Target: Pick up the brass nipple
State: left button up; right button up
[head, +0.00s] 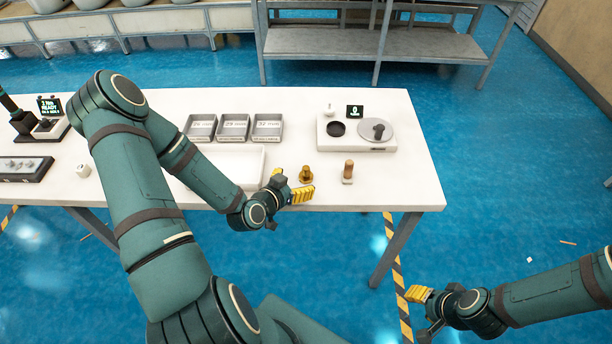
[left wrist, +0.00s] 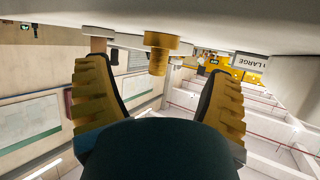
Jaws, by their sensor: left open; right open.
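The brass nipple (head: 306,174) stands upright near the front edge of the white table, just beyond my left gripper's fingertips. My left gripper (head: 292,182) is open, low at the table's front edge, with its yellow ribbed fingers pointing toward the nipple. In the left wrist view, which is upside down, the brass nipple (left wrist: 159,52) shows ahead between the two spread fingers (left wrist: 160,90), and nothing is held. My right gripper (head: 420,312) is open and empty, away from the table at the lower right.
A wooden-handled piece (head: 348,170) stands right of the nipple. A white tray (head: 238,166) lies behind my left forearm. Three labelled grey bins (head: 233,127) and a white device with round plates (head: 357,133) sit further back. The table's right front corner is clear.

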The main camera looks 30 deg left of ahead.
aim_at(304, 176)
pick_arm(q)
jog(key=shift+x, duration=3.05)
jog(key=c, duration=1.3)
